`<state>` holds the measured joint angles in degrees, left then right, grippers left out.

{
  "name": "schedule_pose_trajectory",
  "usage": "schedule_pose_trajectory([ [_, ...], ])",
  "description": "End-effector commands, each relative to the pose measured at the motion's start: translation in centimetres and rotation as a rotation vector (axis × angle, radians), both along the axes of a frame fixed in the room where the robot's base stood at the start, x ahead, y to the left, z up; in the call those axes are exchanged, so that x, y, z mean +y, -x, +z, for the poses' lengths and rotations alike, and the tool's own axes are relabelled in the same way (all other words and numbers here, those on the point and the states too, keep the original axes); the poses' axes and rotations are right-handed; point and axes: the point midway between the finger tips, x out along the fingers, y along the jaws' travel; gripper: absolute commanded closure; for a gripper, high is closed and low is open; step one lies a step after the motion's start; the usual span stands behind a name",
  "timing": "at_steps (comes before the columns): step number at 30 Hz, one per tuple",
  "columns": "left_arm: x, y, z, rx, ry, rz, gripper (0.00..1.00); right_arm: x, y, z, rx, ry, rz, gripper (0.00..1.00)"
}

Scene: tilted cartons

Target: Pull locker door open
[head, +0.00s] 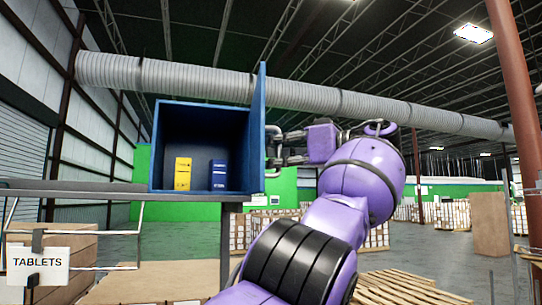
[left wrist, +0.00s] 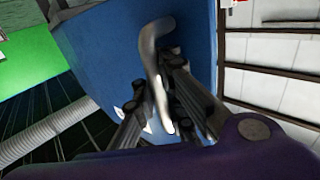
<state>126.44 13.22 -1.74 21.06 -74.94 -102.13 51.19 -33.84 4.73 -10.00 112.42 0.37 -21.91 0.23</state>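The blue locker (head: 202,190) stands open on a shelf. Its blue door (head: 258,130) is swung out toward me and shows almost edge-on at the right of the opening. In the left wrist view the door's flat blue face (left wrist: 100,55) fills the upper middle. A pale curved handle (left wrist: 152,55) stands out from it. My left gripper (head: 278,147) is at the outer side of the door, at the handle. In the left wrist view its dark fingers (left wrist: 157,100) sit on both sides of the handle and appear shut on it. My right gripper is not in view.
A yellow box (head: 183,173) and a blue box (head: 218,175) stand inside the locker. Wooden pallets (head: 405,288) lie at lower right. A red-brown post (head: 515,95) stands far right.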

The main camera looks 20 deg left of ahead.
Motion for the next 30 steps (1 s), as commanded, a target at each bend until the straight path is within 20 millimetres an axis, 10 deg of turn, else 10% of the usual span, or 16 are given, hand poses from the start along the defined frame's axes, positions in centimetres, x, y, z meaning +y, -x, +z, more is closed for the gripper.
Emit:
schedule_pose_trajectory([
  [30,-0.18,0.10,-0.28,0.003,0.006,0.005,0.81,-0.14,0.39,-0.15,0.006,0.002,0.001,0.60],
])
